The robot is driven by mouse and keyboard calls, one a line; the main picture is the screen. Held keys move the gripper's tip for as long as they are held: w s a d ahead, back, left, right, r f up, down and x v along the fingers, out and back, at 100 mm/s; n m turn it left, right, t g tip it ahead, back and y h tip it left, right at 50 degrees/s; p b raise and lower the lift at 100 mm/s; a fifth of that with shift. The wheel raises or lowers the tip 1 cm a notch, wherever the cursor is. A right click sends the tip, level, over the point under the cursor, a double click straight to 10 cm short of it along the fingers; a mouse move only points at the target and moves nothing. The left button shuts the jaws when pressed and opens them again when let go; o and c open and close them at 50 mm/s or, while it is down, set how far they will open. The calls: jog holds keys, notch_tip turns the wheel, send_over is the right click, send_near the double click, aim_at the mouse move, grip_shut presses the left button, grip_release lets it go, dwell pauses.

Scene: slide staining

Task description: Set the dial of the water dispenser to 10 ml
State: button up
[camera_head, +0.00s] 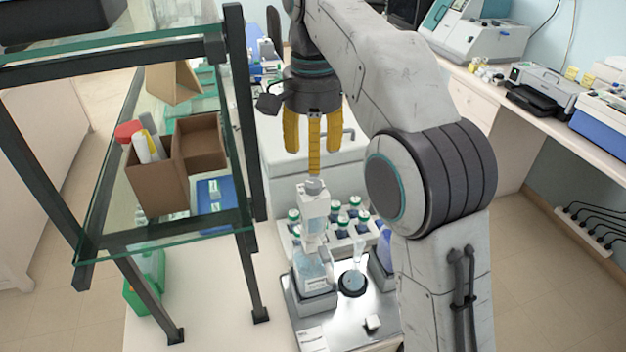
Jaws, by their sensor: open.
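The water dispenser (312,212) looks like a white pump head on a clear bottle (314,268). It stands upright on a metal tray on the bench, left of my large arm link. Its dial and markings are too small to read. My gripper (314,168) points down just above the top of the dispenser in the picture, with yellow fingers spread open and empty. The front finger tip overlaps or nearly meets the dispenser's top in this view. I cannot tell whether they touch.
Several green-capped bottles (350,215) stand in a white rack behind the dispenser. A small dish with a funnel (353,283) is to its right. A glass shelf with a dark frame (243,110) rises close on the left, holding a cardboard box (158,186).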

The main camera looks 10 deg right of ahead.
aim_at(313, 183)
jog(key=shift+f+b, duration=1)
jog(key=shift+f, duration=2.55)
grip_shut()
